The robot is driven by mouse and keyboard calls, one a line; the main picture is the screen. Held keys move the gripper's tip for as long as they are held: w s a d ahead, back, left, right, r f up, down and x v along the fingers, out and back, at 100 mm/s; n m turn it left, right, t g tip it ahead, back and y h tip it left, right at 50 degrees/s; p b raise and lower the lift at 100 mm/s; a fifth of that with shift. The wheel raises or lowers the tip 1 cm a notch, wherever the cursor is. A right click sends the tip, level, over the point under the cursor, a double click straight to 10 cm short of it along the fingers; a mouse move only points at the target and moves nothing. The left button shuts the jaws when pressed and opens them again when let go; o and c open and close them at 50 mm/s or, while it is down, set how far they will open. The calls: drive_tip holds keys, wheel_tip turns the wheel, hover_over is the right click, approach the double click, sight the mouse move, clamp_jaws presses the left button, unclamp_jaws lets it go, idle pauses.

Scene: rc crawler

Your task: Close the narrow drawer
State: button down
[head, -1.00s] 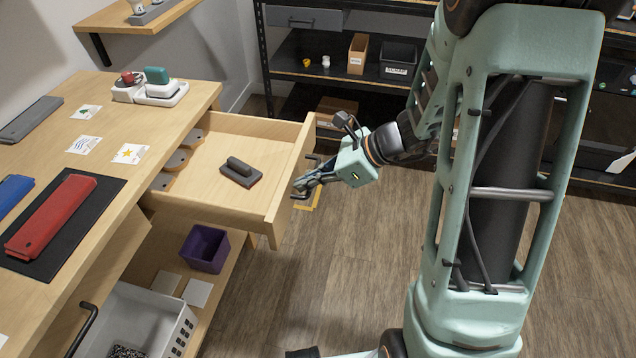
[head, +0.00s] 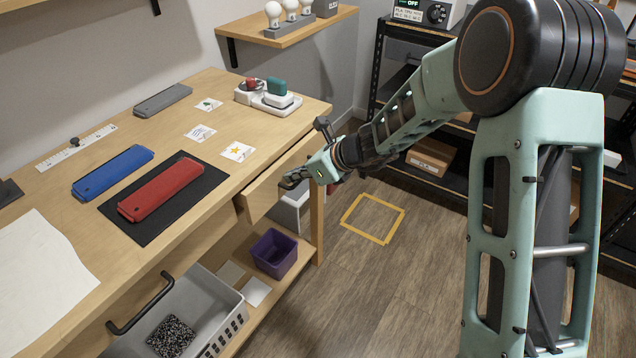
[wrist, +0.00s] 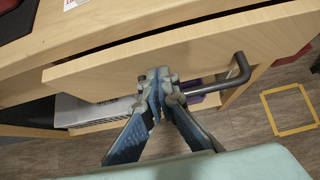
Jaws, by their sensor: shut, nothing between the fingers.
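The narrow wooden drawer (head: 264,197) is under the right end of the workbench (head: 222,160). Its inside is hidden now. In the wrist view its front panel (wrist: 95,74) appears to stand out slightly from the bench edge; the exact gap is hard to tell. A dark bar handle (wrist: 240,68) is on the right part of the panel. My gripper (head: 290,182) is at the drawer front. In the wrist view its fingers (wrist: 159,88) are together, empty, close against the panel beside the handle bar. Whether they touch it is unclear.
Below, a grey bin (head: 205,300) and a purple box (head: 274,253) sit near the lower shelf. A red case (head: 160,188) and a blue case (head: 112,172) lie on the bench. A yellow tape square (head: 373,218) marks clear floor to the right.

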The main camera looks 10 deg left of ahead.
sight(284, 164)
drive_tip(key=a, duration=0.2)
drive_tip(key=w+a, duration=0.1)
drive_tip(key=a, duration=0.1)
drive_tip(key=shift+w+p, duration=0.2)
drive_tip(key=shift+p, duration=0.2)
drive_tip(key=shift+a+r, duration=0.1)
drive_tip(key=shift+r, duration=0.05)
drive_tip(key=shift+w+a+r, duration=0.1)
drive_tip(key=shift+r, duration=0.05)
